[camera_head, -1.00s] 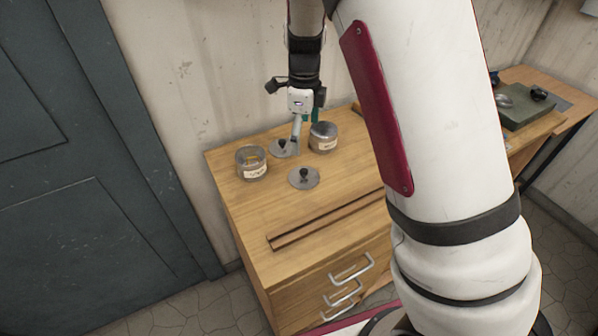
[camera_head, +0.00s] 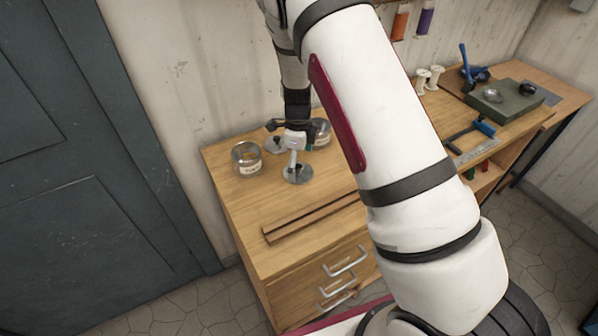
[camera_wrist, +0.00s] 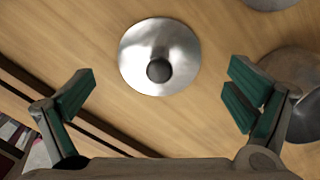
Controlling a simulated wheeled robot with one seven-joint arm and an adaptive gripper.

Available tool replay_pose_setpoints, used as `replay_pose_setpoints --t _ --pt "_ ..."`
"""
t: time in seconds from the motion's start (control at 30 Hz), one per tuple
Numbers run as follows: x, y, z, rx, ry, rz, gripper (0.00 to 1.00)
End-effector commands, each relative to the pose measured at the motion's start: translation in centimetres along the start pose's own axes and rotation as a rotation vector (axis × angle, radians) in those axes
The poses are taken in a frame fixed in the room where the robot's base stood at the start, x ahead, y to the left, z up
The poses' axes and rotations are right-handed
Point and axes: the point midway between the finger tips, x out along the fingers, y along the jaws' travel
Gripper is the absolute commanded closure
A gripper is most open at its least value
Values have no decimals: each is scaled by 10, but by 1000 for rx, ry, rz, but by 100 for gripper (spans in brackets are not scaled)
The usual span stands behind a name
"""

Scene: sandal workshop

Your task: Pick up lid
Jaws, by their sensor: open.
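A round metal lid with a dark knob lies flat on the wooden cabinet top; it shows in the head view (camera_head: 298,177) partly behind my gripper, and whole in the wrist view (camera_wrist: 160,50). My gripper (camera_head: 294,168) is above this lid, pointing down. In the wrist view my open gripper (camera_wrist: 160,95) has its green-padded fingers wide apart, with the lid between and beyond them, untouched. A second lid (camera_head: 277,145) lies further back, and its edge shows at the top of the wrist view (camera_wrist: 270,2).
A wooden strip (camera_head: 305,219) lies in front on the cabinet top (camera_head: 235,205). A workbench with tools (camera_head: 515,100) is at the right.

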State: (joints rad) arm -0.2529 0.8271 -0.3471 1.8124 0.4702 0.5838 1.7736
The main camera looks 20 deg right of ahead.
Motion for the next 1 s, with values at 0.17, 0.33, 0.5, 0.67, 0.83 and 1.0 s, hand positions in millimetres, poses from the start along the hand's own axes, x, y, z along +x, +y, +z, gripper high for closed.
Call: replay_pose_setpoints --t 0.17,0.33,0.5,0.67,0.83,1.0 --pt "15 1 0 0 -1 0 2" --pt "16 0 1 0 -1 0 2" --pt "16 0 0 0 -1 1 24" --pt "16 0 0 0 0 1 61" --pt "16 1 0 0 0 1 99" --pt "17 1 0 0 1 2 100"
